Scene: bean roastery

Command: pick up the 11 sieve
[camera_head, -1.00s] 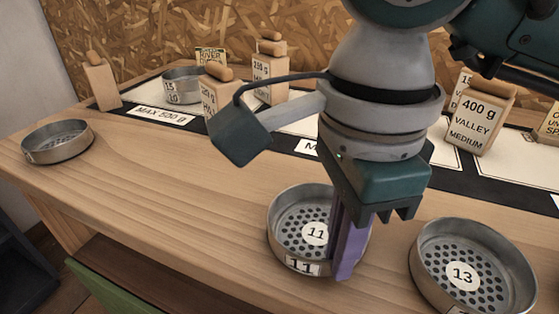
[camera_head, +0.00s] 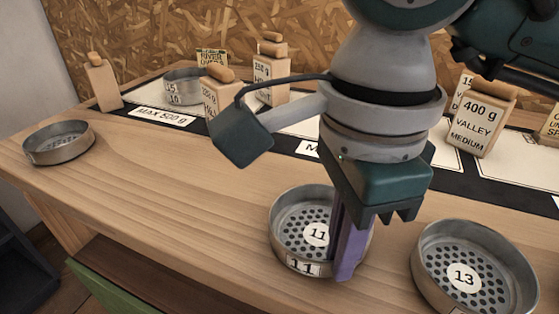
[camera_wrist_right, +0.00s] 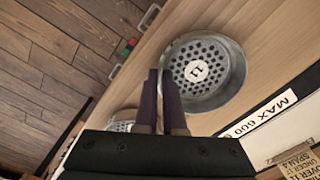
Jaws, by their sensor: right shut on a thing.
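The 11 sieve (camera_head: 300,214) is a round metal pan with a perforated bottom and a white 11 label, standing on the wooden bench. It also shows in the right wrist view (camera_wrist_right: 228,88). My right gripper (camera_head: 345,272) points down at the sieve's right side. Its purple fingers are shut on the sieve's rim, one covering part of that wall in the head view. The fingers show close together at the rim in the right wrist view (camera_wrist_right: 160,76). The sieve looks level and appears to rest on the bench. My left gripper is not in view.
The 13 sieve (camera_head: 474,232) stands close to the right of my gripper. Another sieve (camera_head: 58,143) is at the bench's far left. Bean bags, such as the 400 g Valley Medium bag (camera_head: 481,120), stand on mats behind. Bench (camera_head: 170,200) left of the 11 sieve is clear.

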